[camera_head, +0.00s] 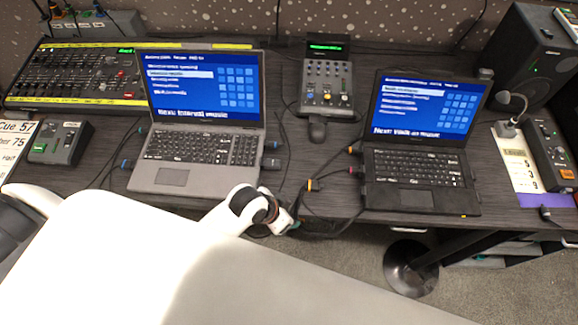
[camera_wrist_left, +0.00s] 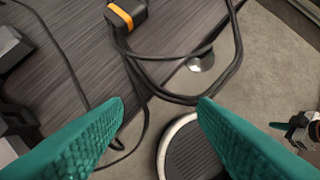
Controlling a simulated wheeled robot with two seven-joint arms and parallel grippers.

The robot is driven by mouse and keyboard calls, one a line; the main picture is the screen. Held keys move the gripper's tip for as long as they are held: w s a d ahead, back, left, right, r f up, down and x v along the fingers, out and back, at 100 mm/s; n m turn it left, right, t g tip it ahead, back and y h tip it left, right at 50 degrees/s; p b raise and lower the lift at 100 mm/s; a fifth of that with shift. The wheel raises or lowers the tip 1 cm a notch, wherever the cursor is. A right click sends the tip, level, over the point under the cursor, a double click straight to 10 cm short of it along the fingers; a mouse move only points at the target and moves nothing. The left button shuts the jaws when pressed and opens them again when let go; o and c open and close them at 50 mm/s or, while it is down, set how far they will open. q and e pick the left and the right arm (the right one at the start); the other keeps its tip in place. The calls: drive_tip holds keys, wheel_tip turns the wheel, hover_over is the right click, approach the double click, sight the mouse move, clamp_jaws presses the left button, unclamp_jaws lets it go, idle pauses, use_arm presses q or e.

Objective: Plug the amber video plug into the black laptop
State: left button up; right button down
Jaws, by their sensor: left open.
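The black laptop (camera_head: 412,190) stands open on the right half of the desk, its screen lit blue. A plug with an amber band (camera_head: 314,185) lies near the desk's front edge, left of that laptop; it also shows at the top of the left wrist view (camera_wrist_left: 127,14). Its black cable loops over the desk edge. My left gripper (camera_head: 287,225) is at the front edge, just below and left of this plug. Its teal fingers (camera_wrist_left: 160,107) are apart with nothing between them. What looks like my right gripper (camera_wrist_left: 296,133) shows small at the right of the wrist view, its fingers unclear.
A grey laptop (camera_head: 200,150) stands to the left. Another amber-banded plug (camera_head: 354,150) and a red-banded plug (camera_head: 355,171) are by the black laptop's left side. A small mixer (camera_head: 327,85) sits between the laptops. A round stand base (camera_head: 410,268) is on the floor.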

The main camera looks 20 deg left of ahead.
sight(308, 184)
use_arm(q)
drive_tip(key=w+d+r+m+h, duration=0.1)
drive_tip(key=m, duration=0.1)
drive_tip(key=w+d+r+m+h, duration=0.1)
drive_tip(key=w+d, duration=0.1)
drive_tip(key=w+d+r+m+h, duration=0.1)
drive_tip(key=w+d+m, duration=0.1)
drive_tip(key=shift+r+m+g, duration=0.15)
drive_tip(key=shift+m+g, duration=0.15)
drive_tip(key=shift+g, duration=0.1)
drive_tip(key=w+a+m, duration=0.1)
drive_tip(key=w+a+r+m+g, duration=0.1)
drive_tip(key=shift+w+a, duration=0.3)
drive_tip(key=shift+a, duration=0.05)
drive_tip(key=w+a+m, duration=0.1)
drive_tip(key=w+a, duration=0.2)
drive_tip(key=a, duration=0.3)
drive_tip(key=shift+g, duration=0.3)
drive_tip(key=b+x, duration=0.2)
drive_tip(key=x, duration=0.2)
drive_tip(key=b+x, duration=0.3)
drive_tip(key=x, duration=0.1)
drive_tip(key=shift+s+d+r+b, duration=0.1)
drive_tip(key=shift+d+r+b, duration=0.05)
drive_tip(key=shift+d+b, duration=0.25)
use_arm(e)
drive_tip(key=f, duration=0.5)
drive_tip(key=shift+w+a+f, duration=0.15)
drive_tip(key=shift+a+f, duration=0.1)
drive_tip(key=shift+f, duration=0.1)
